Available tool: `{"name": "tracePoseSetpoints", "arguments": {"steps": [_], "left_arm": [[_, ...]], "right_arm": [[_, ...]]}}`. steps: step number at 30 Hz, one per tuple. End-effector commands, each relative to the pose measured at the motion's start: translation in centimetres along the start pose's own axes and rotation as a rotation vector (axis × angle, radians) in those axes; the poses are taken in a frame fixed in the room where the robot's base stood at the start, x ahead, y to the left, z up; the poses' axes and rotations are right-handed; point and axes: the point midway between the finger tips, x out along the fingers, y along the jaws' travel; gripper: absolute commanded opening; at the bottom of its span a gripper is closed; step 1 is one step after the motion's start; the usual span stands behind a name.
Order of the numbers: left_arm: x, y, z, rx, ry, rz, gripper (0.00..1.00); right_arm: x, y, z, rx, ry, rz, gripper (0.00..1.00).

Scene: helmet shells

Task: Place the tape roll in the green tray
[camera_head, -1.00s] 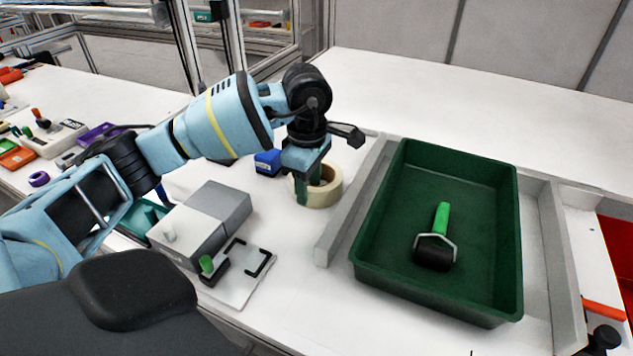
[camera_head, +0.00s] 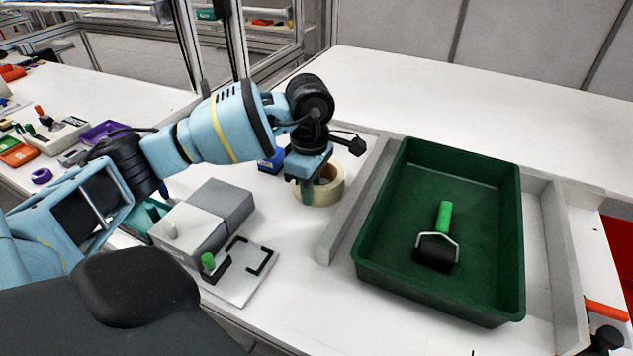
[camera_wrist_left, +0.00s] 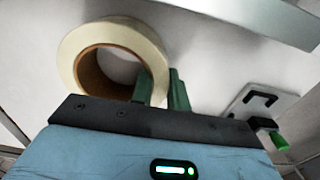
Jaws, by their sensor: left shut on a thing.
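The cream tape roll (camera_head: 331,190) lies on the white table, left of the green tray. It also shows in the left wrist view (camera_wrist_left: 152,42), with its brown core toward me. My left gripper (camera_head: 308,192) points down at the roll, its green fingers at the roll's near-left wall. In the left wrist view the fingers (camera_wrist_left: 162,90) are close together, one inside the ring and one outside, shut on the wall. The green tray (camera_head: 385,215) holds a roller (camera_head: 438,245) with a green handle and black drum. My right gripper is out of view.
A grey rail (camera_head: 350,215) stands between the roll and the tray. A grey box (camera_head: 215,212) and a plate with a black bracket (camera_head: 240,275) sit at left. A blue block (camera_head: 270,163) is behind my gripper. Table behind the tray is clear.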

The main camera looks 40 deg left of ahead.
Motion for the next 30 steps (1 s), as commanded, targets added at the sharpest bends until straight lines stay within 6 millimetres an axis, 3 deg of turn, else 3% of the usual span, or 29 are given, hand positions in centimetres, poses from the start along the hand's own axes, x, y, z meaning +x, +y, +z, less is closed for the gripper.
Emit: {"name": "tracePoseSetpoints", "arguments": {"steps": [5,19,30], "left_arm": [[-0.9,0.1,0.0,0.000,-0.002,0.004,0.00],[-8.8,0.1,0.0,-0.001,-0.001,0.003,0.00],[-10.1,0.0,0.0,0.000,-0.001,0.000,0.00]], "right_arm": [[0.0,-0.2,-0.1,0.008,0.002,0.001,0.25],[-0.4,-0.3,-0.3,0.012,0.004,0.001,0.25],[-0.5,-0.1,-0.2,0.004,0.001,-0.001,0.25]]}}
